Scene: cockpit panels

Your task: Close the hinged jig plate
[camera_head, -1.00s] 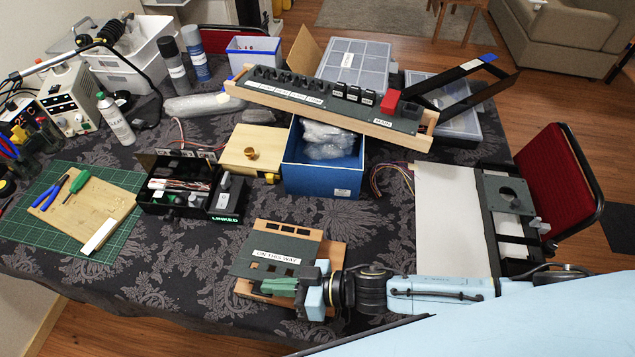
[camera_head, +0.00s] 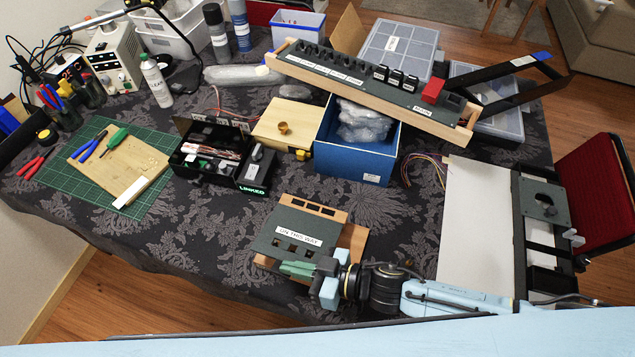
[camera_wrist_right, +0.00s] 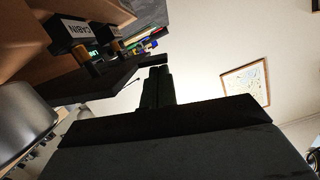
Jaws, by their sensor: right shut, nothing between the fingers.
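The jig is a dark grey hinged plate (camera_head: 270,238) labelled "ON THIS WAY" over a wooden base (camera_head: 353,241), in the head view at the table's near middle. The plate has square cut-outs along its near side and a slotted strip at its far side. It looks tilted over the base; its exact angle is unclear. My right gripper (camera_head: 297,269) lies at the plate's near edge, green fingers shut and pointing left. Contact with the plate cannot be told. The fingers (camera_wrist_right: 158,88) also show in the right wrist view. My left gripper is out of view.
A black parts box (camera_head: 215,165) and blue bin (camera_head: 355,155) stand behind the jig. A long switch panel (camera_head: 370,85) lies across the back. A white board (camera_head: 475,220) is at right. Labelled black blocks (camera_wrist_right: 68,30) appear close in the wrist view. Patterned cloth left of the jig is clear.

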